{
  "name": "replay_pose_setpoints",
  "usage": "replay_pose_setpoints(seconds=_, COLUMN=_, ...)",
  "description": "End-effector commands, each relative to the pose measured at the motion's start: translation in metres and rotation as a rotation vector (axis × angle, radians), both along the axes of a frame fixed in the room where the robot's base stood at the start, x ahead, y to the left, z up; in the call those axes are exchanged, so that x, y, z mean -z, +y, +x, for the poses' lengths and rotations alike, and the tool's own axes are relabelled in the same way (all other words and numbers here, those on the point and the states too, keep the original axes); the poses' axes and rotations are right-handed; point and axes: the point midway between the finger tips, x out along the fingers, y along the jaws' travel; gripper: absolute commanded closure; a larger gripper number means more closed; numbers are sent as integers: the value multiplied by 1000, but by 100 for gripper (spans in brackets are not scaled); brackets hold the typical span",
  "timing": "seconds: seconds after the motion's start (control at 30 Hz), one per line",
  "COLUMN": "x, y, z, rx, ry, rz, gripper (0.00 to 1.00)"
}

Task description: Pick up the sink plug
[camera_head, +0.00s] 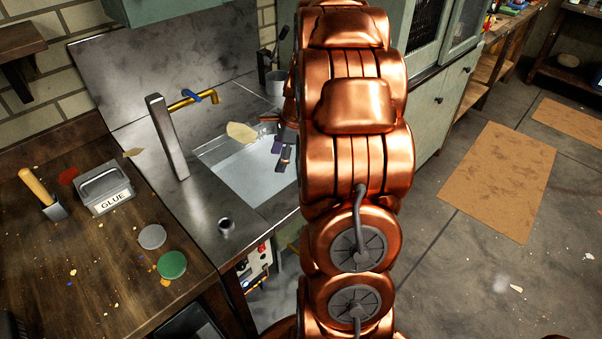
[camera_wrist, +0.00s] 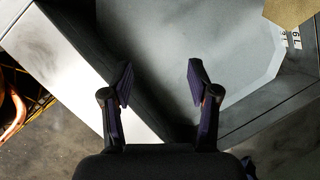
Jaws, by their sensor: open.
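A small round metallic piece with a dark top (camera_head: 226,225), which looks like the sink plug, sits on the steel counter (camera_head: 245,232) in front of the basin. It is not visible in the wrist view. My gripper (camera_head: 284,152) hangs over the right side of the sink basin (camera_head: 240,178), behind and to the right of that piece. In the wrist view my gripper (camera_wrist: 159,82) has its two purple-padded fingers apart with nothing between them. The pale basin floor (camera_wrist: 190,40) lies beneath. My copper arm hides the counter's right part in the head view.
A tan leaf-shaped piece (camera_head: 241,132) is at the basin's back edge. The wooden bench at left holds a glue box (camera_head: 103,188), a green lid (camera_head: 172,264) and a grey lid (camera_head: 152,236).

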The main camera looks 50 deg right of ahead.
Motion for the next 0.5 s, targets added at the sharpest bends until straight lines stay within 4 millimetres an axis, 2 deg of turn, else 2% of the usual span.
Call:
replay_pose_setpoints(seconds=0.03, x=13, y=-23, z=1, rx=96, ry=3, rz=20, gripper=40)
replay_pose_setpoints(seconds=0.1, x=25, y=-52, z=4, rx=225, ry=-1, rz=44, gripper=40)
replay_pose_setpoints(seconds=0.2, x=39, y=-87, z=4, rx=382, ry=-5, rz=75, gripper=40)
replay_pose_setpoints(seconds=0.3, x=51, y=-113, z=2, rx=499, ry=-8, rz=102, gripper=40)
replay_pose_setpoints(seconds=0.4, x=56, y=-130, z=1, rx=573, ry=-15, rz=114, gripper=40)
replay_pose_setpoints(seconds=0.5, x=61, y=-137, z=1, rx=605, ry=-18, rz=122, gripper=40)
